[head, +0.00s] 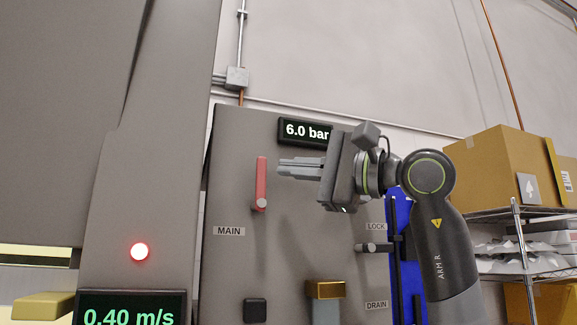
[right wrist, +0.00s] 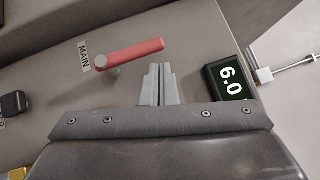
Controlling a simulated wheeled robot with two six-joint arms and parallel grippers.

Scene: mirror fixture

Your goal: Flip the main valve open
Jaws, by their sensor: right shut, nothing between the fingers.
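The main valve has a red lever (head: 262,181) standing upright on the grey panel (head: 232,274), above the MAIN label (head: 229,231). Its grey hub is at the lever's lower end. In the right wrist view the red lever (right wrist: 134,52) lies ahead and to the left of the fingertips, with the MAIN label (right wrist: 84,56) by its hub. My right gripper (head: 280,168) is shut and empty, just right of the lever's upper part; it looks apart from it. Its closed fingers also show in the right wrist view (right wrist: 159,70). My left gripper is not in view.
A 6.0 bar display (head: 305,131) sits above. A LOCK handle (head: 373,247) and a yellow-topped DRAIN part (head: 325,289) are lower right, a black button (head: 255,310) below. A grey column with a red light (head: 139,251) stands left. Shelved cardboard boxes (head: 505,165) are at right.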

